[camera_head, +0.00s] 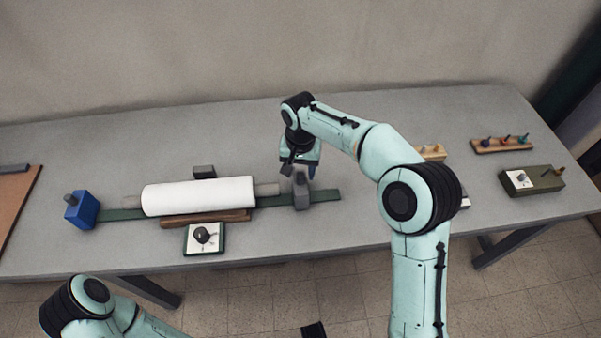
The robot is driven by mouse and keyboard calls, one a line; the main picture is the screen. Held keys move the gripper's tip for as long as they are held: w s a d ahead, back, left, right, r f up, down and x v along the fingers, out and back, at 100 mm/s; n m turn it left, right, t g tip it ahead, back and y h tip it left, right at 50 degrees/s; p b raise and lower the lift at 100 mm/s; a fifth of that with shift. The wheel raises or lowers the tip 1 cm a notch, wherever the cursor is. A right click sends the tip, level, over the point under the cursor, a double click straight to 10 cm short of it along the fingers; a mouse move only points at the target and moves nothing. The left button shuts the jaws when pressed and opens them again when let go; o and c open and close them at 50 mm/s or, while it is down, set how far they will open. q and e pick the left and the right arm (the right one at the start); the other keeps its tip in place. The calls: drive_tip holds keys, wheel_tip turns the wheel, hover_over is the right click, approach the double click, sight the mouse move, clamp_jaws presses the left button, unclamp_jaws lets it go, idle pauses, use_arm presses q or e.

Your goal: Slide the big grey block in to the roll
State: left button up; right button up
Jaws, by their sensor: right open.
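The big grey block (301,193) stands on the right part of a dark green rail (325,195), with a small knob on top. The white roll (199,195) lies along the rail to its left. A grey-brown shaft end (267,189) sticks out of the roll toward the block, with little or no gap between. My right gripper (301,170) is open just above and behind the grey block. Its fingers are partly hidden, and I cannot tell whether they touch. My left arm shows at the bottom left; a dark piece at the bottom edge may be its gripper.
A blue block (81,210) stands at the rail's left end. A dial box (204,237) sits in front of the roll, and a small dark block (204,172) behind. A peg board (501,144) and an olive box (532,181) lie at the right.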

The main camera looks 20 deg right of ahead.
use_arm(q)
drive_tip(key=shift+w+r+p, duration=0.25)
drive_tip(key=shift+r+p, duration=0.25)
drive_tip(key=shift+r, duration=0.1)
drive_tip(key=shift+w+r+p, duration=0.25)
drive_tip(key=shift+r+p, duration=0.2)
drive_tip(key=shift+r, duration=0.1)
use_arm(e)
wheel_tip(320, 180, up, 11)
